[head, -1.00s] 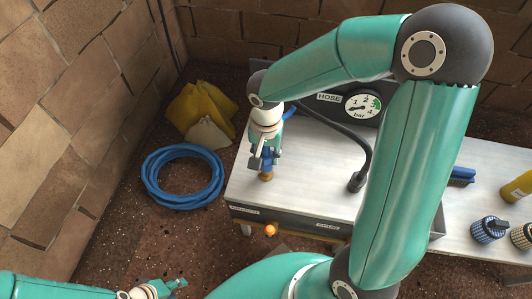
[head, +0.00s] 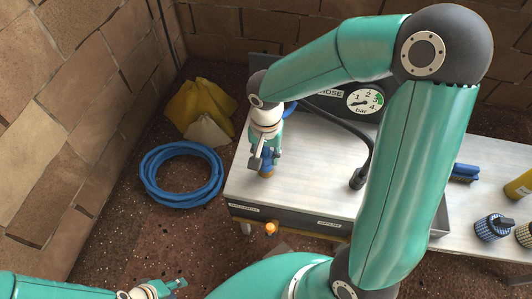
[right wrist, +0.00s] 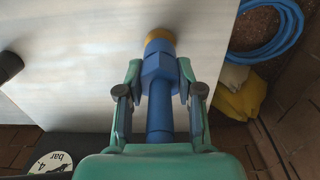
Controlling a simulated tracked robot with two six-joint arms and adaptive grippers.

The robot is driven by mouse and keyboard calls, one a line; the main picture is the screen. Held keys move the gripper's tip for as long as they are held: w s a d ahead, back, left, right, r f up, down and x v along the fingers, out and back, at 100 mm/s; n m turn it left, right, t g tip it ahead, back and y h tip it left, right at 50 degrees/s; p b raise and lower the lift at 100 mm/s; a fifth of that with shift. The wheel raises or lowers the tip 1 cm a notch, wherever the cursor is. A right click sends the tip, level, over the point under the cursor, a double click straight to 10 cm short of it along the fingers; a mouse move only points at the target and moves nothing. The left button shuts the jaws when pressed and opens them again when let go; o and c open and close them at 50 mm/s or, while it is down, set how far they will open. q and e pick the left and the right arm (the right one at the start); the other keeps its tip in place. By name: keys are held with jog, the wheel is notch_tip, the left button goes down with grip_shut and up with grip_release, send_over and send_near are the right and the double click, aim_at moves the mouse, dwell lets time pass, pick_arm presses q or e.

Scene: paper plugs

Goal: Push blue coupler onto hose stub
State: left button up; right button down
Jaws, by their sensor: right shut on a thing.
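The blue coupler (right wrist: 158,80) has a hex-shaped body and a narrower blue tail. My right gripper (right wrist: 160,82) is shut on it, one finger on each side. In the head view, my right gripper (head: 266,156) is low over the front left of the bench. The coupler's front end meets a brass-coloured stub (right wrist: 160,36); the stub also shows in the head view (head: 267,175), just below the gripper. How far the coupler sits over the stub is hidden. My left gripper (head: 172,286) is empty at the lower left, away from the bench; its jaw gap is unclear.
A pressure gauge (head: 365,101) and a black hose with a dark end (head: 357,180) are on the bench (head: 315,165). A blue brush (head: 464,173) and knobbed parts (head: 490,228) are at right.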

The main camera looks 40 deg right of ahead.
jog(key=shift+f+b, duration=0.85)
jog(key=shift+f, duration=0.15)
jog(key=c, duration=0.7)
grip_release()
jog(key=shift+r+p, duration=2.1)
jog(key=shift+r, duration=0.7)
jog(key=shift+r, duration=0.1)
